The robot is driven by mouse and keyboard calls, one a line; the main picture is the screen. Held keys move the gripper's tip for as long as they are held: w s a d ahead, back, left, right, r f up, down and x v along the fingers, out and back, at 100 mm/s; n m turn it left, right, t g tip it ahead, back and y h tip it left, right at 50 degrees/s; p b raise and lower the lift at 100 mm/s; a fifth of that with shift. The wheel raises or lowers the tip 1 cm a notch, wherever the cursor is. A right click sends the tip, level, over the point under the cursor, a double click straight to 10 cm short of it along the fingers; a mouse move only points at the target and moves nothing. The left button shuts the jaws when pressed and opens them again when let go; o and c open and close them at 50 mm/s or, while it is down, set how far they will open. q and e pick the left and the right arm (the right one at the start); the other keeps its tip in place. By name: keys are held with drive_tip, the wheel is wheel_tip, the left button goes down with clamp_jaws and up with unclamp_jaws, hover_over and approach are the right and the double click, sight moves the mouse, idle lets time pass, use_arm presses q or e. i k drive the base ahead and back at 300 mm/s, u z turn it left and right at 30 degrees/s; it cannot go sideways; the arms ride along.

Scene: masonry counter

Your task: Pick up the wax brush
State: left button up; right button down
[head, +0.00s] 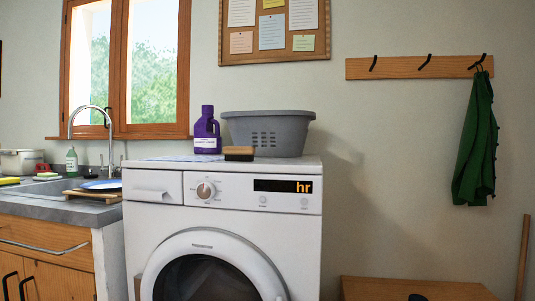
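A small brush-like block, which looks like the wax brush (239,152), lies on top of the white washing machine (155,215), close to its front edge. Neither of my grippers is in view.
A purple bottle (207,134) and a grey plastic basin (267,134) stand behind the block. A flat pale sheet lies at the machine top's left. The sink counter (60,206) is left; a wooden bench (360,289) is low at right. A green cloth (477,145) hangs from a hook.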

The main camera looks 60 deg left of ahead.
sight(232, 153)
drive_tip(key=i, duration=1.4)
drive_tip(key=u, duration=3.3)
drive_tip(key=i, duration=0.5)
drive_tip(key=z, duration=0.05)
